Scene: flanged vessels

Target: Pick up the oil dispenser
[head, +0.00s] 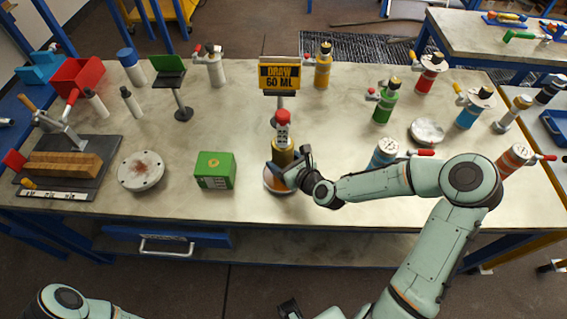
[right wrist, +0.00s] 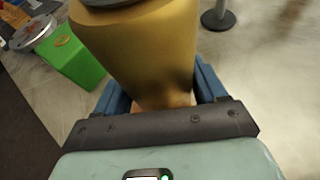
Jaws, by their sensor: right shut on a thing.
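The oil dispenser (head: 283,157) is a gold cylinder with a grey neck and red top, roughly upright near the front middle of the bench. My right gripper (head: 305,168) comes from the right and is shut on its body. In the right wrist view, the gold body (right wrist: 145,45) fills the space between the blue fingers. A round base with an orange patch shows under the dispenser in the head view; I cannot tell whether the two touch.
A sign reading "DRAW 60 ML" (head: 280,77) stands just behind. A green box (head: 215,170) and a round flange (head: 141,171) are left on the bench (head: 330,130). A blue vessel (head: 384,153) stands close behind my right forearm. Several other vessels stand at the back and right.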

